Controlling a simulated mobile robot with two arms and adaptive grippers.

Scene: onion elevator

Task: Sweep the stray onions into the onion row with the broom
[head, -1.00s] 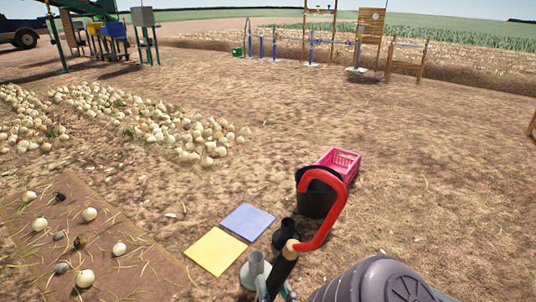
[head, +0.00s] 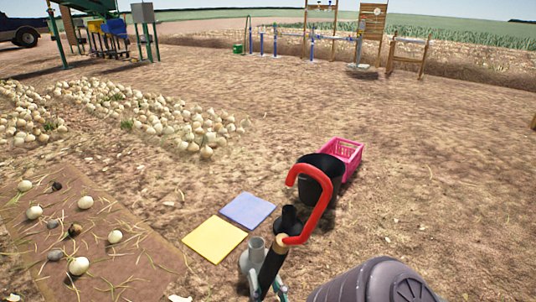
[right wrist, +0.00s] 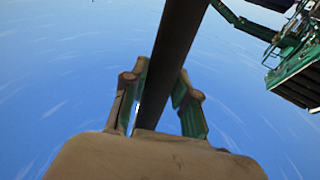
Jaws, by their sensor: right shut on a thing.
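My right gripper (head: 268,284) is shut on the dark shaft of a tool with a red hooked handle (head: 325,197). In the right wrist view the dark shaft (right wrist: 172,62) passes between the two green fingers (right wrist: 160,92). I see no bristles, so I cannot tell if it is the broom. The onion row (head: 150,108) is a long heap of pale onions at left. Separate pale onions lie on a brown mat (head: 125,265) at lower left, such as one onion (head: 79,266), mixed with dark lumps (head: 74,230). My left gripper is out of view.
A yellow square (head: 214,240) and a blue square (head: 247,209) lie right of the mat. A black bucket (head: 318,162) and a pink crate (head: 345,153) stand behind the hook. A wooden frame and rack stand far back. Open dirt lies at right.

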